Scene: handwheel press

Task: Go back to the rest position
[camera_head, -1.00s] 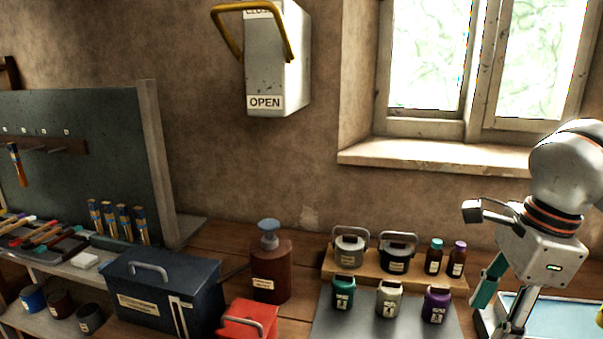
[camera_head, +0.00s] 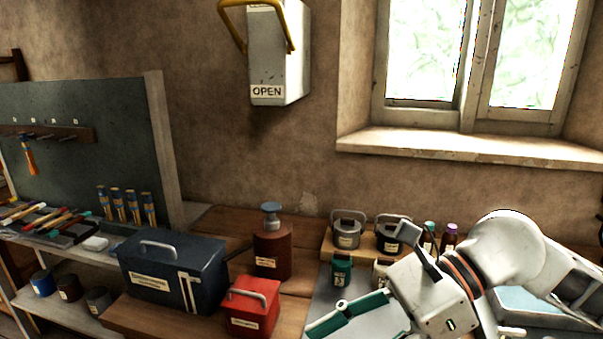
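My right arm comes in from the right, and its gripper (camera_head: 358,322) hangs low over the front of the grey mat, cut by the bottom edge. Its teal-padded fingers look spread, with nothing visible between them, though the lower finger is partly out of frame. The gripper hides part of the mat and several jars. A green-lidded jar (camera_head: 341,271) stands just behind the fingers. A white jar (camera_head: 380,274) is partly covered by the gripper. My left gripper is not in view.
A red box (camera_head: 250,312), a blue toolbox (camera_head: 170,278) and a brown pump bottle (camera_head: 272,252) stand left of the gripper. A wall lever box (camera_head: 268,65) is above. Tools lie at far left.

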